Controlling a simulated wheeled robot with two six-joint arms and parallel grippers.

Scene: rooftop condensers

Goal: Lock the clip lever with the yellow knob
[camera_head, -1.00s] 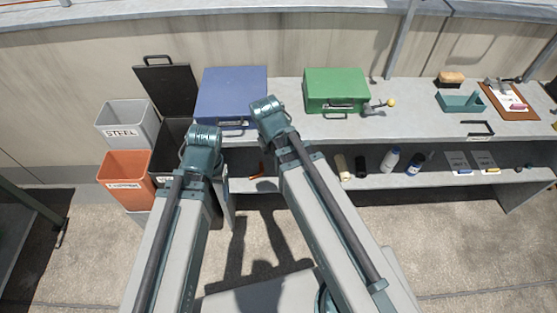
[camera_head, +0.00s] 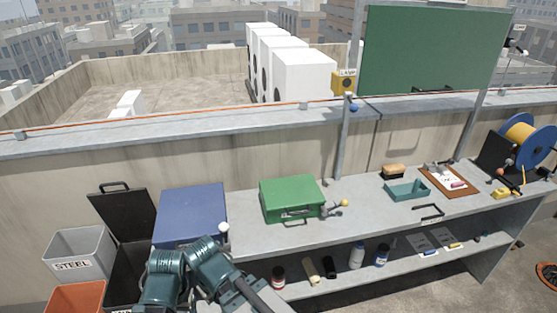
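A small metal lever with a yellow knob (camera_head: 344,203) stands at the right front corner of a green case (camera_head: 291,199) on the bench. The knob end points right, away from the case. It is too small here to tell whether the clip is locked. A similar lever with a white knob (camera_head: 223,228) shows at the right edge of a blue case (camera_head: 190,215). My two arms rise at the lower left, in front of the blue case. Only their teal joints and links show; neither gripper is in view.
On the bench (camera_head: 370,212) to the right are a teal tray (camera_head: 407,190), a brown brush (camera_head: 393,171), a clipboard (camera_head: 449,181) and a cable reel (camera_head: 528,138). Bottles stand on the shelf below. Bins, one a grey steel bin (camera_head: 77,254), stand at the left.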

